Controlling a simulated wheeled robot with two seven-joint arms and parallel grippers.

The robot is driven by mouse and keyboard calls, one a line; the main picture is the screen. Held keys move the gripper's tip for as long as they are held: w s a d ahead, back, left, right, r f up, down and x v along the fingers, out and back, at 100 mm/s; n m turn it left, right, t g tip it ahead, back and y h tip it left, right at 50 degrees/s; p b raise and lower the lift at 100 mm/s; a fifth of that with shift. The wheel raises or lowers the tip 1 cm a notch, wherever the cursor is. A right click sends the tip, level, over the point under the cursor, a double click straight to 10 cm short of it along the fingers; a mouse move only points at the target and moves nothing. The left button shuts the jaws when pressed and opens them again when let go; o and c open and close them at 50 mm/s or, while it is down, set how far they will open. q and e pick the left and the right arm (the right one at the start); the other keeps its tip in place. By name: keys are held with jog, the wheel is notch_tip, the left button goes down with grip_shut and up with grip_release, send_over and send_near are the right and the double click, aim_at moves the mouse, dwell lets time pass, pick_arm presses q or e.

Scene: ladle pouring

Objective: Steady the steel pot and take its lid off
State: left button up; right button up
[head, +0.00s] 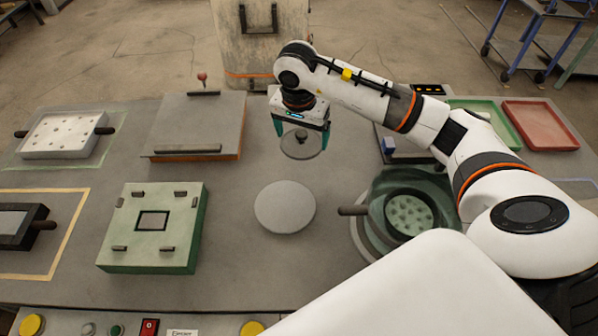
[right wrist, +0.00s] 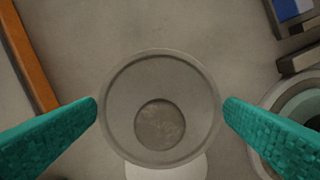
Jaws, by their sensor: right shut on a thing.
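My right gripper (head: 302,138) has teal fingers pointing down. It is shut on the lid (head: 301,149), a round grey disc with a darker round middle, and holds it above the table. In the right wrist view the lid (right wrist: 117,108) sits between the two fingertips (right wrist: 160,104). A round pot (head: 372,211) with a dark handle stands uncovered at the right; its inside looks green and dotted. Part of its round shape shows at the right edge of the right wrist view. My arm partly covers its right side. My left gripper is not in view.
A flat pale grey disc (head: 285,207) lies on the table below the lid. A green box (head: 185,245) and a grey plate (head: 198,122) stand left of it. Green (head: 480,108) and red (head: 540,125) trays sit at the back right. The table (head: 240,265) is clear around the disc.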

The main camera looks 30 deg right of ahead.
aim_at(313, 133)
jog(key=d+m, duration=0.1)
jog(key=w+d+m, duration=0.1)
jog(key=d+m, duration=0.1)
jog(key=d, duration=0.1)
jog(key=shift+w+r, duration=0.4)
jog(key=shift+s+d+f+m, duration=0.15)
jog(key=shift+d+f+m, duration=0.1)
jog(key=shift+m, duration=0.25)
notch_tip(313, 133, down, 4)
jog(key=shift+f+p, duration=0.25)
jog(key=shift+p, duration=0.05)
jog(key=shift+f, duration=0.6)
notch_tip(313, 133, down, 3)
jog(key=shift+p, duration=0.3)
jog(key=shift+f, duration=0.3)
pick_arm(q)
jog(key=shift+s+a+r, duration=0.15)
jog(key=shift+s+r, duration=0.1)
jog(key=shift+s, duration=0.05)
pick_arm(e)
jog(key=o, duration=0.8)
jog(key=shift+c, duration=0.2)
